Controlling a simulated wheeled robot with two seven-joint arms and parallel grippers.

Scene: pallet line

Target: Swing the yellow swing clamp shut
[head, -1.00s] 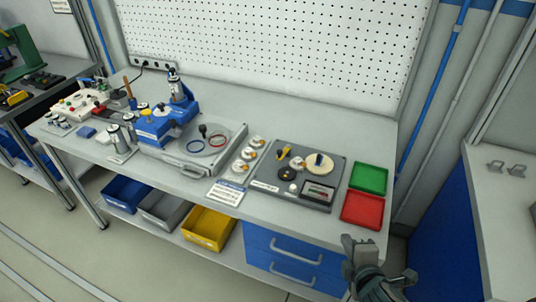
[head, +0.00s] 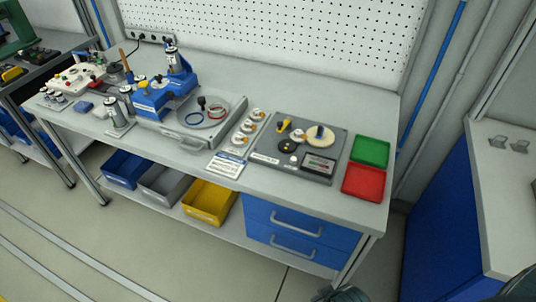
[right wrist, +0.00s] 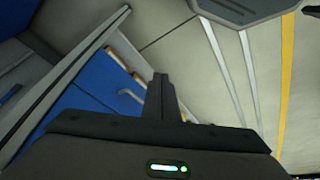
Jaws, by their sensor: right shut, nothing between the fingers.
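A small yellow lever-like part (head: 284,124) stands at the back left of a grey fixture plate (head: 262,146) on the bench; it looks like the swing clamp, but it is too small to tell its exact position. A pale round disc (head: 318,137) with a dark piece on it lies to its right on the plate. My right gripper shows in the right wrist view (right wrist: 162,96), its fingers together and empty, well away from the plate. In the head view only dark parts of my arm show at the bottom edge. My left gripper is not in view.
A green tray (head: 370,151) and a red tray (head: 363,181) sit right of the plate. A blue fixture (head: 155,100) and a grey unit with rings (head: 190,142) stand to its left. A pegboard (head: 270,40) rises behind. Drawers (head: 300,222) hang below the bench.

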